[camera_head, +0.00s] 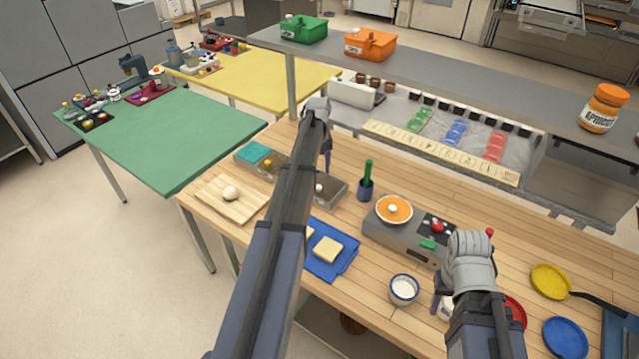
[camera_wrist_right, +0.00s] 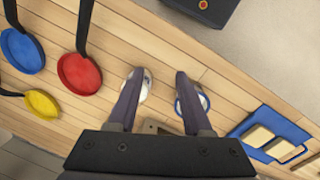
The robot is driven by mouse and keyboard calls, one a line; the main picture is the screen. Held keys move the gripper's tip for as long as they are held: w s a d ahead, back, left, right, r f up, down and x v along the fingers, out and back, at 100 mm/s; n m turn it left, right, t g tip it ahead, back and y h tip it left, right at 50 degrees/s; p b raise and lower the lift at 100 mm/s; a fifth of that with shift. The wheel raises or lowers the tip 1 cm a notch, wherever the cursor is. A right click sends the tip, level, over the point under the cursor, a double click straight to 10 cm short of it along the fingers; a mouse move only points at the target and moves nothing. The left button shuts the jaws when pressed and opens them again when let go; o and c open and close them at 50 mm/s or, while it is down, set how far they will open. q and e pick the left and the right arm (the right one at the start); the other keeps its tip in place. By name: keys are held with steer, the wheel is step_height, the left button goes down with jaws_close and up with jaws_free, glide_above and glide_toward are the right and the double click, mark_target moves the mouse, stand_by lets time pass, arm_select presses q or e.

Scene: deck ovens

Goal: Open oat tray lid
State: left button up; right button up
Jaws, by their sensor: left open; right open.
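On the wooden table stands a row of low trays: a grey lidded tray with a pale knob (camera_head: 328,189), and a tray part with a yellow knob (camera_head: 267,162) beside a teal surface (camera_head: 253,152). My left arm crosses in front of the row and hides its middle. I cannot tell which tray is the oat one. My left gripper (camera_head: 326,152) is open, pointing down near the far side of the grey tray, apart from its knob as far as I see. My right gripper (camera_head: 440,297) is open and empty above the table; both its fingers show in the right wrist view (camera_wrist_right: 155,76).
A blue-rimmed bowl (camera_head: 404,289) and a white bowl (camera_wrist_right: 144,84) are below my right gripper. A scale-like device (camera_head: 392,238), a blue cup (camera_head: 366,190), a blue board (camera_head: 345,261) and a dough board (camera_head: 222,205) crowd the table. A grey shelf (camera_head: 460,92) stands behind.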

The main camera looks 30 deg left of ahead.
mark_target(319, 187)
arm_select(q)
step_height(319, 187, down, 7)
steer(key=b, duration=0.7)
steer(key=shift+f, duration=0.2)
arm_select(e)
step_height(319, 187, down, 8)
steer(key=shift+r, duration=0.25)
arm_select(q)
steer(key=shift+c, duration=0.4)
arm_select(e)
steer(key=shift+r, duration=0.1)
arm_select(q)
jaws_close()
